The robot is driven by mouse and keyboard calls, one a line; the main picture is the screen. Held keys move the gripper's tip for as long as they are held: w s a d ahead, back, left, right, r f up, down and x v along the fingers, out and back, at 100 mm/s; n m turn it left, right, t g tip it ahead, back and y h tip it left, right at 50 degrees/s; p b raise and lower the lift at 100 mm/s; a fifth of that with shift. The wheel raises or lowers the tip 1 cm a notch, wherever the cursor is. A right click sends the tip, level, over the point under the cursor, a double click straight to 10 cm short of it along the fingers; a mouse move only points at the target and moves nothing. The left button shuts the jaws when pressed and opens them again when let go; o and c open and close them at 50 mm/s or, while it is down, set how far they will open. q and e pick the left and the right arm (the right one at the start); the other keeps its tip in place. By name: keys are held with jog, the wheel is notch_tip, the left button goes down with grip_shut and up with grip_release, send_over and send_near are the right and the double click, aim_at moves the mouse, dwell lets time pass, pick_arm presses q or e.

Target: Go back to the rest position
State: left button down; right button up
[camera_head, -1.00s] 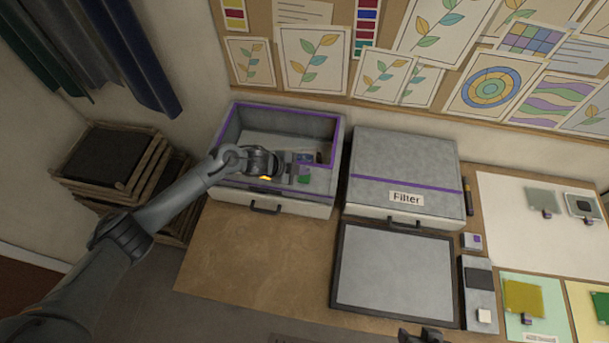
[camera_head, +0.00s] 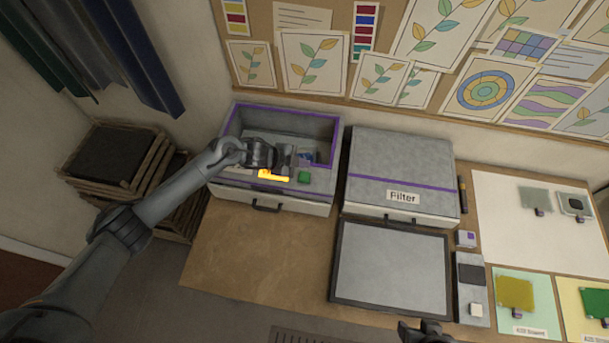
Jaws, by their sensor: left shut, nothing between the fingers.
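My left gripper (camera_head: 285,158) is shut and empty. It is over the open grey box with the purple rim (camera_head: 322,123), just behind the box's front ledge. On that ledge a lit yellow-orange strip (camera_head: 275,177) and a green button (camera_head: 303,177) show in front of the gripper. The gripper hides part of the box's inside; a small dark bluish item shows to its right. My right gripper (camera_head: 426,331) shows only in part at the bottom edge, and its jaws cannot be made out.
A closed grey box labelled "Filter" (camera_head: 402,165) stands right of the open box. A dark-framed grey panel (camera_head: 390,265) lies in front of it. The brown tabletop (camera_head: 255,250) is clear at front left. Wooden frames (camera_head: 125,170) are stacked at the left.

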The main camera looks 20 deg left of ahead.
pick_arm(q)
jog(key=s+d+f+g, duration=0.1)
jog(key=s+d+f, duration=0.2)
jog(key=s+f, duration=0.3)
jog(key=s+d+f+g, duration=0.1)
jog(key=s+d+f, duration=0.2)
jog(key=s+f, duration=0.3)
jog(key=s+d+r+n+h+p, duration=0.25)
jog(key=s+d, duration=0.55)
jog(key=s, duration=0.4)
jog(key=s+a+r+n+y, duration=0.4)
jog(key=s+a+r+n, duration=0.1)
jog(key=a+r, duration=0.3)
jog(key=s+a+r+n+g+y, duration=0.1)
jog(key=s+a+r+n+y, duration=0.3)
jog(key=a+r+n, duration=0.4)
jog(key=shift+s+a+r+y+p, duration=0.35)
jog(key=shift+s+a+r, duration=0.15)
jog(key=shift+s, duration=0.35)
jog(key=shift+d, duration=0.1)
